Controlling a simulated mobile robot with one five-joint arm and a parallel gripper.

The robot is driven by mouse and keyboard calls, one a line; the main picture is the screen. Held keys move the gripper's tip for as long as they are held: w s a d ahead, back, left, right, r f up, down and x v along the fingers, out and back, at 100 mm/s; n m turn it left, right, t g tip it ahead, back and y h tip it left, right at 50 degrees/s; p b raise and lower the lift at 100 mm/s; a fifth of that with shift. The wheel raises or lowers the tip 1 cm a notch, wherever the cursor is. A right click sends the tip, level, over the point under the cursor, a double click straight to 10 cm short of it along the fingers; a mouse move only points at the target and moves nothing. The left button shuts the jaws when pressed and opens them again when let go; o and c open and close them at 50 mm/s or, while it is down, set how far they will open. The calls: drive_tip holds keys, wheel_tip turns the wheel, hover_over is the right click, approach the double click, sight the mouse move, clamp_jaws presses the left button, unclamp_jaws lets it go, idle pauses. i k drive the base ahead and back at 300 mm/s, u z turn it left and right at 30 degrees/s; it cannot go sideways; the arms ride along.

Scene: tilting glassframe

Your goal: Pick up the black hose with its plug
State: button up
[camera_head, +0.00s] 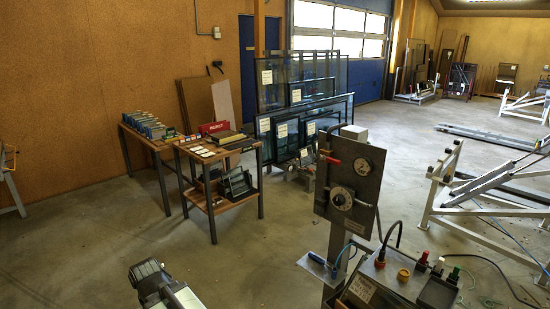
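A short black hose (389,231) arches up over a grey metal box at the lower right, in front of the panel stand. A thinner black cable (490,260) curves away to the right of the box. I cannot tell whether it belongs to the same hose.
A dark panel with two dials (342,197) and a red handle (330,159) stands beside the hose. A dark ribbed unit (150,280) is at the bottom edge. Two tables (230,208) stand left, glass frames (300,90) behind, a white tilting frame (440,190) right.

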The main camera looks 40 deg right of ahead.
sight(383, 253)
drive_tip(key=z, duration=0.15)
drive_tip(key=i, duration=2.4)
drive_tip(key=z, duration=2.1)
